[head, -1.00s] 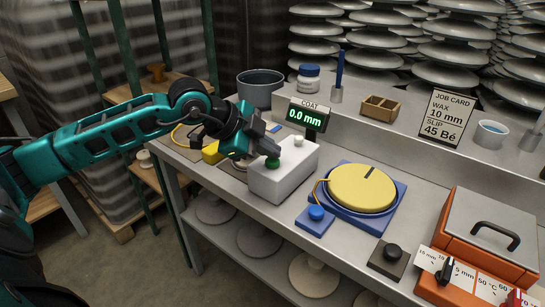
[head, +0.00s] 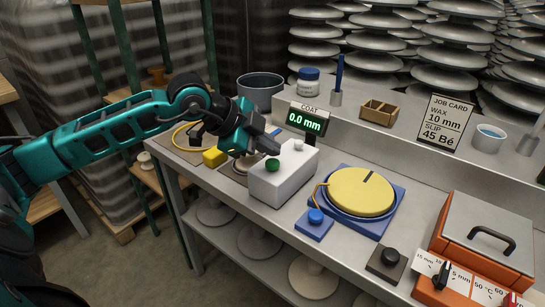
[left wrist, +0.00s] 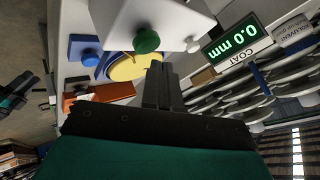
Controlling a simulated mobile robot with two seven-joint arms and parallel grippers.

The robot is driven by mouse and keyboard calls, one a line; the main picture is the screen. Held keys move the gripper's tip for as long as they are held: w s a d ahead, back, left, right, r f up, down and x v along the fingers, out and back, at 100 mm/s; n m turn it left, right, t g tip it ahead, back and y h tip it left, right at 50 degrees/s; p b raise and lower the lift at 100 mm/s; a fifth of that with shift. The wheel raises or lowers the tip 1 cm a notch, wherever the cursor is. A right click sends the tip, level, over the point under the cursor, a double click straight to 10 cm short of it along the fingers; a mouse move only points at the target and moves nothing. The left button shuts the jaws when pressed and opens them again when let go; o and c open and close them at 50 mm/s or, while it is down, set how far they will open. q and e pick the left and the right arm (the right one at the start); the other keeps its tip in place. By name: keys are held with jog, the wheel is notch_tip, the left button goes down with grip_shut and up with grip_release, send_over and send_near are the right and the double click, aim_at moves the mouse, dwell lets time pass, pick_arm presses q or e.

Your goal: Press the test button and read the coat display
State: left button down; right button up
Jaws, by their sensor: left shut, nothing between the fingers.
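A white box (head: 285,178) stands on the bench with a green button (head: 272,165) and a small white knob (head: 298,145) on its top. The coat display (head: 306,119) behind it reads 0.0 mm in green. In the left wrist view the green button (left wrist: 146,41) is at top centre and the coat display (left wrist: 233,39) at top right. My left gripper (head: 274,143) is shut and empty, above the back left of the box and apart from the green button.
A yellow disc (head: 361,190) lies on a blue base beside a blue button (head: 316,216). An orange box (head: 485,240) stands at right, near a black knob (head: 390,257). The job card (head: 445,121) reads wax 10 mm, slip 45 Bé. A grey pot (head: 260,90) stands behind.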

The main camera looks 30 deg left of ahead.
aim_at(269, 162)
pick_arm(q)
jog(key=shift+r+p, duration=0.3)
jog(key=shift+r, duration=0.15)
notch_tip(269, 162, up, 4)
jog(key=p, duration=0.3)
jog(key=shift+r, duration=0.2)
jog(key=shift+f, duration=0.1)
dwell(0.4)
